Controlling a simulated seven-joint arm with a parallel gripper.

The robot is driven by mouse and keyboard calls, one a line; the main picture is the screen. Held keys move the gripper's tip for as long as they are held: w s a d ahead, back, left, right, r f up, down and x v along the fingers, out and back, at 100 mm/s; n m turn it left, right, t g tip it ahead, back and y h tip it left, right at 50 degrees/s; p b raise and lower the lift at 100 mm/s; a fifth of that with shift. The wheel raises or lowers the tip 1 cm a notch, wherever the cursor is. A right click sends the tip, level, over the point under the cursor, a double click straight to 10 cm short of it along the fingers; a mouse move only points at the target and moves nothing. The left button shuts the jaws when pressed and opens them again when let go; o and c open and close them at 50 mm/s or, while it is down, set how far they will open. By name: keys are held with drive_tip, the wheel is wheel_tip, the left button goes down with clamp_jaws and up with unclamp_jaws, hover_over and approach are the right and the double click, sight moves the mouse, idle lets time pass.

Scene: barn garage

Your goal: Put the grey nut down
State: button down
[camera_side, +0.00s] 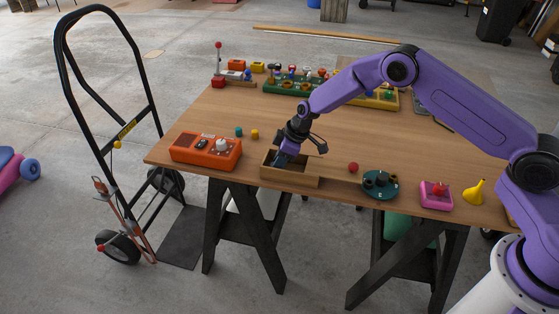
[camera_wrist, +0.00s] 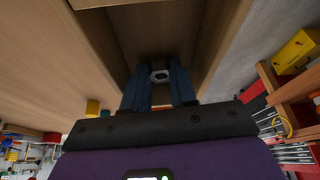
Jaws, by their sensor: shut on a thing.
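My gripper (camera_side: 282,158) reaches down into an open wooden box (camera_side: 290,178) at the front edge of the table. In the wrist view my gripper (camera_wrist: 159,78) has its two blue fingers shut on the grey nut (camera_wrist: 159,75), which sits between the fingertips. The box walls (camera_wrist: 225,45) rise around the fingers in that view. I cannot tell whether the nut touches the box floor. In the side view the nut is hidden by the fingers and the box wall.
An orange box with a knob (camera_side: 206,150) stands left of the wooden box. A red ball (camera_side: 353,167), a dark green round holder (camera_side: 380,185), a pink box (camera_side: 436,195) and a yellow funnel (camera_side: 475,191) lie to the right. The table's middle (camera_side: 260,110) is clear.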

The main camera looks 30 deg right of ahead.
drive_tip(key=shift+f, duration=0.1)
drive_tip(key=c, duration=1.2)
unclamp_jaws()
drive_tip(key=shift+d+r, duration=0.1)
drive_tip(key=shift+r, duration=0.35)
drive_tip(key=v, duration=1.1)
drive_tip(key=shift+s+r, duration=0.15)
drive_tip(key=shift+s, duration=0.05)
